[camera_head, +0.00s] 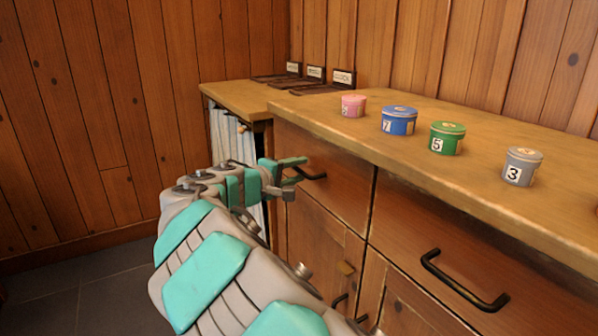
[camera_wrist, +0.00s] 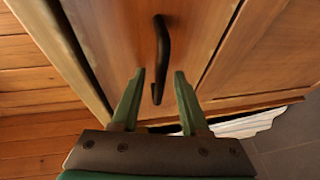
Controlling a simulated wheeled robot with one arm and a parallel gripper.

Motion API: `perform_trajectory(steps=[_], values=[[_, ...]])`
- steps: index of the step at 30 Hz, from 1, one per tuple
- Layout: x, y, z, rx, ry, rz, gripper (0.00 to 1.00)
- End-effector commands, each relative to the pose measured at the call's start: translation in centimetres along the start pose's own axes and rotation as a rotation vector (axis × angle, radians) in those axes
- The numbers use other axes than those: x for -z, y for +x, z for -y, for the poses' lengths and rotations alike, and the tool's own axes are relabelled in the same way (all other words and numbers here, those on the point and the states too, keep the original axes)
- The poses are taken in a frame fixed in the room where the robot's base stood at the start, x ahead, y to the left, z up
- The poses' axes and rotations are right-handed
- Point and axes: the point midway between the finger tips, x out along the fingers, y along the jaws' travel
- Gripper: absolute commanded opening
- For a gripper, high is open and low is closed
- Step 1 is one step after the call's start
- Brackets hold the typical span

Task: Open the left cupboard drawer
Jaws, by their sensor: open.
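The left cupboard drawer (camera_head: 337,184) is a wooden front under the worktop, and it looks shut. Its dark curved handle (camera_head: 312,174) is partly hidden behind my gripper (camera_head: 296,172) in the head view. In the wrist view the handle (camera_wrist: 161,60) runs up and down, and the drawer front (camera_wrist: 115,40) fills the middle. My gripper (camera_wrist: 158,75) is open, its two green fingers on either side of the handle's lower end. Whether either finger touches the handle cannot be told.
A second drawer with a dark handle (camera_head: 462,282) is on the right. On the worktop (camera_head: 420,135) stand a pink tin (camera_head: 353,106), a blue tin (camera_head: 398,121), a green tin (camera_head: 447,138) and a grey tin (camera_head: 522,166). Dark trays with labels (camera_head: 315,73) are at the back.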

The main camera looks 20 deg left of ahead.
Motion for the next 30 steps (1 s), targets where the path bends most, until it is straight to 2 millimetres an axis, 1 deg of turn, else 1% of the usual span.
perform_trajectory(steps=[3,11,21,23,30], values=[[-0.06,0.65,0.00,0.000,0.000,0.002,0.45],[-0.07,0.74,0.01,0.000,-0.001,0.002,0.45],[-0.07,0.72,0.03,0.000,-0.001,0.002,0.06],[-0.07,0.72,0.04,0.000,-0.001,0.002,0.00],[-0.07,0.72,0.06,0.001,-0.001,0.002,0.00]])
